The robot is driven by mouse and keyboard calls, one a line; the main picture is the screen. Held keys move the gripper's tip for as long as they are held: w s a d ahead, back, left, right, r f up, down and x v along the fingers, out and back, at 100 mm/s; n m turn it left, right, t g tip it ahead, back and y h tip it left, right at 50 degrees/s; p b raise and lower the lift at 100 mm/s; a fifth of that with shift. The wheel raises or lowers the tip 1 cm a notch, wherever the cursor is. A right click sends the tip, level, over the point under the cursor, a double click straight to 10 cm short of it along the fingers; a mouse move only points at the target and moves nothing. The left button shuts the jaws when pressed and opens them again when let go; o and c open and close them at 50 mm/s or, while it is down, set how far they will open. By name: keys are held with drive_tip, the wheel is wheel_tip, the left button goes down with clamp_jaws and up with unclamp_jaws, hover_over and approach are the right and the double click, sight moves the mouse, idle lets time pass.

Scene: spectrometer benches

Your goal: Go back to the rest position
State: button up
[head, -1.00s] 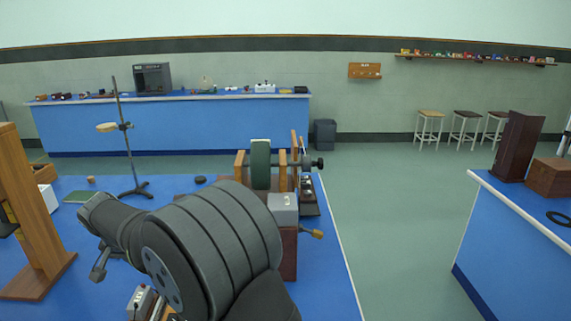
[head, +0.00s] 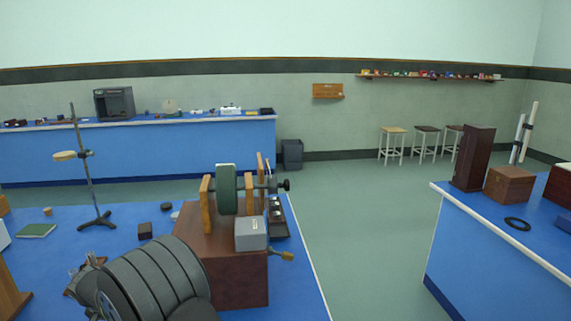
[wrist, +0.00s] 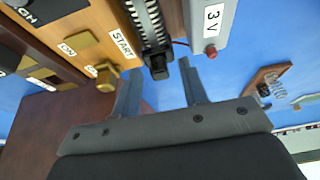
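A wooden panel with a "START" label (wrist: 121,43) and a grey box marked "3 V" (wrist: 211,22) lie just beyond the fingertips. A dark toothed strip (wrist: 152,32) runs between them. I cannot tell whether the fingers touch any of these. In the head view my arm fills the lower left, and the fingers cannot be made out there.
A reddish-brown block (head: 240,285) carries a green wheel (head: 227,190) and a grey box (head: 251,233) beside my arm. A stand (head: 94,222) rises at the left. Open floor separates this blue bench from the right-hand bench (head: 480,245).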

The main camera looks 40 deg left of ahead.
drive_tip(key=shift+r, duration=0.1)
drive_tip(key=shift+w+r, duration=0.1)
drive_tip(key=shift+r, duration=0.15)
drive_tip(key=v, duration=1.6)
drive_tip(key=x, duration=1.7)
drive_tip(key=s+d, duration=0.3)
drive_tip(key=shift+s+d+r, duration=0.1)
drive_tip(key=shift+s+d, duration=0.25)
drive_tip(key=shift+s, duration=0.05)
drive_tip(key=v, duration=1.7)
drive_tip(key=w+d+r+g+y, duration=0.1)
drive_tip(key=w+d+r+g, duration=0.2)
drive_tip(key=w, duration=0.4)
drive_tip(key=shift+w+d+r+g, duration=0.25)
drive_tip(key=shift+w+r+g, duration=0.15)
drive_tip(key=shift+r+g, duration=0.35)
drive_tip(key=shift+o, duration=0.2)
